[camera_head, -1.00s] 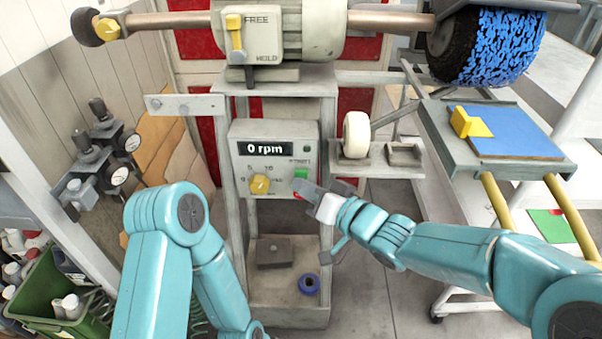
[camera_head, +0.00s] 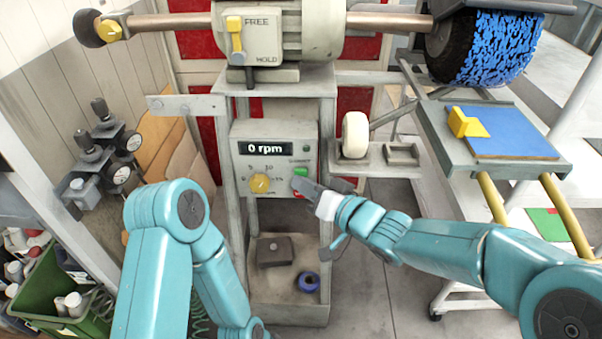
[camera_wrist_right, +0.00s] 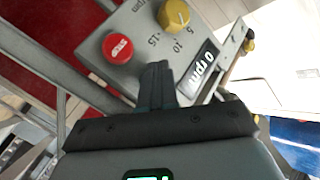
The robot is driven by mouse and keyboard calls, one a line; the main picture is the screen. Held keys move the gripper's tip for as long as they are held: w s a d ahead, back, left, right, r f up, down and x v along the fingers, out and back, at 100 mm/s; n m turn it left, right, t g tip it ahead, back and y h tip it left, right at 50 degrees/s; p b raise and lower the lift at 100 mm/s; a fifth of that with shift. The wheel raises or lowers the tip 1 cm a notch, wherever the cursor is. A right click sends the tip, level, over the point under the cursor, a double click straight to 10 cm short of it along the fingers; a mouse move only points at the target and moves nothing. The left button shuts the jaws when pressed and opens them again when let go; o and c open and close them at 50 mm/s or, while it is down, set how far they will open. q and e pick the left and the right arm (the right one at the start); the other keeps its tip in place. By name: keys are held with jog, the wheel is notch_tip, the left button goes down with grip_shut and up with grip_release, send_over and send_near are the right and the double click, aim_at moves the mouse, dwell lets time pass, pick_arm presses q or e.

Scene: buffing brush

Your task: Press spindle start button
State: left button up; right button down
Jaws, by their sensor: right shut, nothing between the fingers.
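The grey control box (camera_head: 240,185) on the stand has a display (camera_head: 266,148) reading 0 rpm and a yellow dial (camera_head: 259,183). A green button (camera_head: 301,171) sits at its right side, its lower part covered by my right gripper (camera_head: 298,183). My right gripper is shut and empty, its tips at the button; I cannot tell if they touch it. In the right wrist view the shut fingers (camera_wrist_right: 157,70) point at the panel between the red STOP button (camera_wrist_right: 118,47) and the display (camera_wrist_right: 200,72); the green button is hidden there. My left arm shows, but its gripper does not.
A motor housing (camera_head: 318,30) with a FREE/HOLD lever (camera_head: 235,38) is above the box. A blue brush wheel (camera_head: 497,48) is at upper right. A white roller (camera_head: 355,135) stands on a shelf right of the box. A green crate (camera_head: 40,300) is at lower left.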

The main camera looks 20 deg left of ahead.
jog(key=shift+w+d+r, duration=0.1)
jog(key=shift+w+r, duration=0.2)
jog(key=shift+r, duration=0.1)
dwell(0.3)
jog(key=shift+f, duration=0.1)
jog(key=s+d+b, duration=0.1)
jog(key=s+b, duration=0.1)
jog(key=s, duration=0.4)
jog(key=shift+d+f, duration=0.2)
jog(key=shift+f, duration=0.05)
dwell(0.4)
dwell(0.4)
